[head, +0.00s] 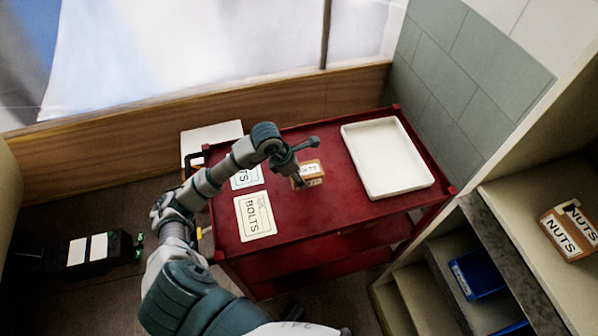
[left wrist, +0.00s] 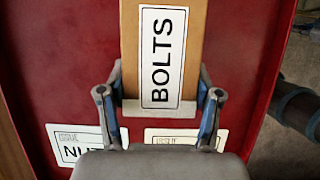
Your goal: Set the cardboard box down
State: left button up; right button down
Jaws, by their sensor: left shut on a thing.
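A small cardboard box (head: 313,168) with a white label is at the tip of my left gripper (head: 297,177), over the middle of the red cart's top. In the left wrist view the box (left wrist: 197,45) reads BOLTS, and the two fingers of the gripper (left wrist: 160,105) close on its sides. I cannot tell whether the box touches the cart top or hangs just above it. A card reading BOLTS (head: 255,216) lies on the cart top (head: 305,220) to the left of the box. A second card (head: 247,177), partly hidden by my arm, lies behind it. My right gripper is not in view.
A white tray (head: 388,158) fills the right part of the cart top. A bare red area lies in front of the tray.

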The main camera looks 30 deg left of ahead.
pick_arm(q)
jog(key=w+a, duration=0.2)
jog(key=a, duration=0.1)
jog(key=shift+w+f, duration=0.2)
jog(key=shift+w, duration=0.15)
jog(key=f, duration=0.2)
jog(key=shift+s+d+f, duration=0.1)
jog(key=shift+d+f, duration=0.1)
jog(key=shift+f, duration=0.5)
jog(key=o, duration=1.3)
jog(key=shift+o, duration=1.3)
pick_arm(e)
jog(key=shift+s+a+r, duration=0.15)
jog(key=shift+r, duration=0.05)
pick_arm(q)
jog(key=v, duration=1.2)
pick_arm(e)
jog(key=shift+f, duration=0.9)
